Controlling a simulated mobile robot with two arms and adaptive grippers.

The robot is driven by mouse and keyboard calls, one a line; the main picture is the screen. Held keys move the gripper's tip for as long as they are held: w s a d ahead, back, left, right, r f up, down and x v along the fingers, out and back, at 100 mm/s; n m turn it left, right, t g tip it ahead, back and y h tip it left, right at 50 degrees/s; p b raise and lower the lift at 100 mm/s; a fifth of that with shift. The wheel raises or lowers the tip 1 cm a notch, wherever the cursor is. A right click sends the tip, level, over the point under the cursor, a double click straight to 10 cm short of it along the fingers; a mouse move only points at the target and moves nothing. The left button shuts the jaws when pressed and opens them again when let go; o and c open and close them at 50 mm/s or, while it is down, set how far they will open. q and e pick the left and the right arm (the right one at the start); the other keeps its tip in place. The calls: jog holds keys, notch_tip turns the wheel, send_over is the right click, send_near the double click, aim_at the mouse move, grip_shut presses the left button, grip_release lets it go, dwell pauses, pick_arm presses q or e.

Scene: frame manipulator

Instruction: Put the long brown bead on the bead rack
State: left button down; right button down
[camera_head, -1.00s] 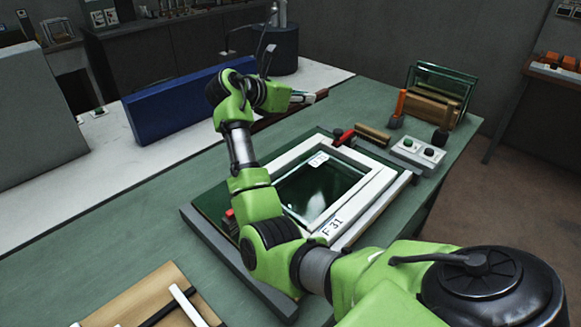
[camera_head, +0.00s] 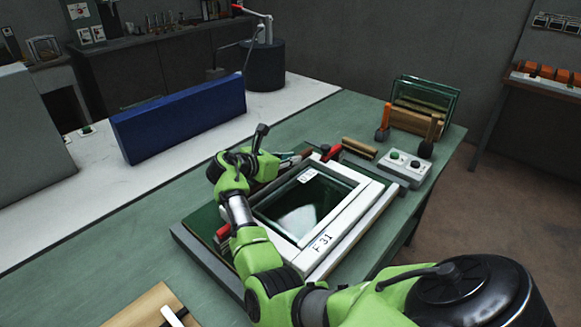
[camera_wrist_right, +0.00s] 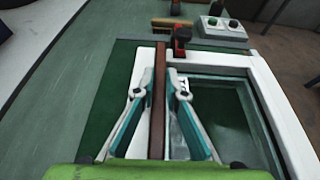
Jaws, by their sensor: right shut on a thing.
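The long brown bead (camera_wrist_right: 160,75) is a thin dark-brown strip in the right wrist view, running lengthwise between the fingers of my right gripper (camera_wrist_right: 160,95). The gripper is shut on it. In the head view my right gripper (camera_head: 288,160) is low over the far-left side of the white frame (camera_head: 352,222), and much of the bead is hidden there. In the wrist view the bead lies over the frame's white left bar; I cannot tell whether they touch. A tan wooden board (camera_head: 140,308) with a white strip is cut off at lower left; I cannot tell whether it is the bead rack. My left gripper is out of view.
Red clamps (camera_head: 331,153) sit at the frame's edge. Behind are a brush (camera_head: 360,148), an orange-handled tool (camera_head: 384,120), a button box (camera_head: 403,168) and a wooden rack with glass panes (camera_head: 425,105). A blue panel (camera_head: 180,122) stands left. Green table is clear at left.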

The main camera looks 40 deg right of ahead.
aim_at(286, 169)
notch_tip(286, 169, down, 2)
jog(key=shift+f+p, duration=0.15)
jog(key=shift+p, duration=0.55)
jog(key=shift+f, duration=0.45)
jog(key=c, duration=2)
grip_release()
jog(key=shift+c, duration=0.2)
jog(key=shift+f, duration=0.1)
